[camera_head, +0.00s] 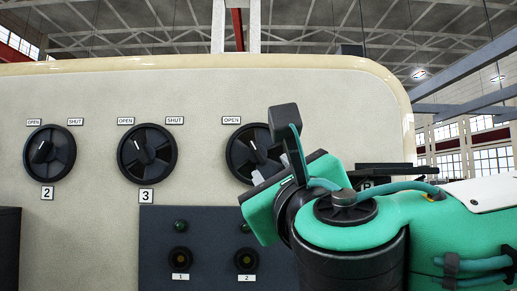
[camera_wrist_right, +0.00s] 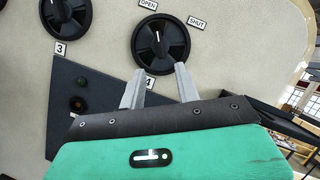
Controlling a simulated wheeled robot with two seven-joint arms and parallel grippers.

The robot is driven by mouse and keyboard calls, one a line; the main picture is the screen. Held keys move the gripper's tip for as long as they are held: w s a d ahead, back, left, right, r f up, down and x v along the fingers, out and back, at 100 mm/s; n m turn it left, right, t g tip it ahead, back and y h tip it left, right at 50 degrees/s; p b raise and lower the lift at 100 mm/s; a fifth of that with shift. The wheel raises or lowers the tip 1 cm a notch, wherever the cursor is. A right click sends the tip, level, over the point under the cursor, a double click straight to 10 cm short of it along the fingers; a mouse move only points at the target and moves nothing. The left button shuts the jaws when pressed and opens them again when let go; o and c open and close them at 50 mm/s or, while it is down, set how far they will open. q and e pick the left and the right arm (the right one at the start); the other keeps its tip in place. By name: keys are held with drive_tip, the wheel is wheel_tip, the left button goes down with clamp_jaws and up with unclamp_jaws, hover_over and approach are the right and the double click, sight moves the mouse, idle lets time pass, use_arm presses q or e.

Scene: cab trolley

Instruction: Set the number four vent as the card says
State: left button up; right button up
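The number four vent knob (camera_head: 249,146) is a round black dial with a raised grip on the cream panel. In the right wrist view the same knob (camera_wrist_right: 160,43) shows whole, with its white mark near the OPEN side of upright. Its OPEN plate (camera_wrist_right: 148,4) and SHUT plate (camera_wrist_right: 197,22) sit above it, and the 4 plate (camera_wrist_right: 150,83) below. My right gripper (camera_head: 271,171) is open and empty, in front of the knob's lower right part, which it hides in the head view. In the right wrist view its fingertips (camera_wrist_right: 157,72) lie at the knob's lower rim; contact is unclear. No readable card shows. My left gripper is out of view.
Knobs 2 (camera_head: 49,154) and 3 (camera_head: 147,154) sit to the left. Below is a dark panel (camera_head: 205,225) with green lamps and buttons marked 1 and 2. The cream panel (camera_head: 200,85) ends at a rounded right edge, partly behind my right arm.

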sight(258, 153)
drive_tip(key=p+x, duration=0.6)
drive_tip(key=x, duration=0.4)
drive_tip(key=shift+w+r, duration=0.15)
drive_tip(key=shift+r, duration=0.1)
drive_tip(key=shift+p+x, duration=0.3)
drive_tip(key=shift+x, duration=0.5)
drive_tip(key=shift+f, duration=0.25)
clamp_jaws()
